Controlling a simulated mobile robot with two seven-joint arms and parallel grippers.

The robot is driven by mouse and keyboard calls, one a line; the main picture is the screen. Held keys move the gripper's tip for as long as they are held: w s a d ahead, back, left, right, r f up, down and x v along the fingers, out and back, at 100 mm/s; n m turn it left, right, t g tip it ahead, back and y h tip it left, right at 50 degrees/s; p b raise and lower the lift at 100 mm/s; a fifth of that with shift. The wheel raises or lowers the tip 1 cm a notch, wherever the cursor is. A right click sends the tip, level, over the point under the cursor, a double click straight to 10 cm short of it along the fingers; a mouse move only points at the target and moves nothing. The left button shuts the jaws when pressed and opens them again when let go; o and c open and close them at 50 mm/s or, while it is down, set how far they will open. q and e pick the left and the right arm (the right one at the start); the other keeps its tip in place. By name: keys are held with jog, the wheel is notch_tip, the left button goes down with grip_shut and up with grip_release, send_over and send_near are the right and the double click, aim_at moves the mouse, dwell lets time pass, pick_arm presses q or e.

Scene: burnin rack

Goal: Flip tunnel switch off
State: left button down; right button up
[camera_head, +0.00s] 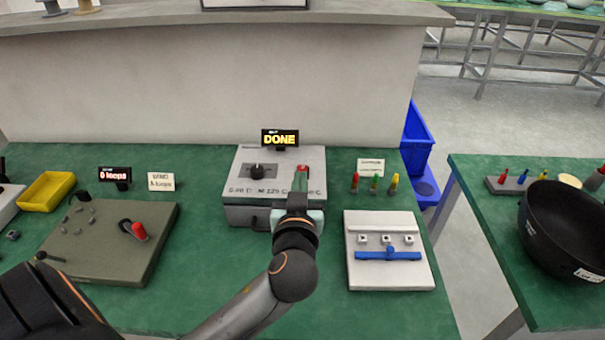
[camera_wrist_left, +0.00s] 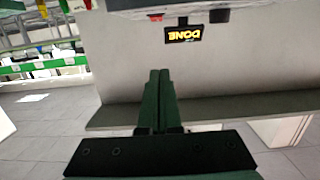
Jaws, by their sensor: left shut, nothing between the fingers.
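A grey box (camera_head: 243,180) stands on the green table under a display (camera_head: 280,138) that reads "DONE". A black knob (camera_head: 257,170) is on its top left, and a red switch (camera_head: 302,174) on its top right. No label naming the tunnel is legible, and I cannot tell the switch's position. My left gripper (camera_head: 299,190) is over the right side of the box, at the near side of the red switch; contact is unclear. In the left wrist view its fingers (camera_wrist_left: 159,92) are shut and empty, with the display (camera_wrist_left: 183,34) upside down beyond them. My right gripper is not in view.
To the left is an olive panel (camera_head: 85,235) with a red-tipped lever (camera_head: 139,231). To the right is a white panel (camera_head: 362,278) with a blue bar (camera_head: 388,254). Coloured pegs (camera_head: 374,184) stand behind it. A black pan (camera_head: 560,235) is on the right table.

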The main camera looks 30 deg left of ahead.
pick_arm(q)
jog(key=shift+f, duration=0.1)
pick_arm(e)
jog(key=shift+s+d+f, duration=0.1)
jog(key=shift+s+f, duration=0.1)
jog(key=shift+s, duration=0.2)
pick_arm(q)
jog(key=p, duration=0.1)
send_over(302, 169)
jog(key=v, duration=0.2)
jog(key=shift+s+d+f, duration=0.15)
jog(key=shift+s+f, duration=0.05)
jog(key=shift+f, duration=0.45)
notch_tip(302, 169, down, 3)
jog(key=shift+r, duration=0.1)
jog(key=shift+w+f, duration=0.1)
jog(key=shift+f, duration=0.6)
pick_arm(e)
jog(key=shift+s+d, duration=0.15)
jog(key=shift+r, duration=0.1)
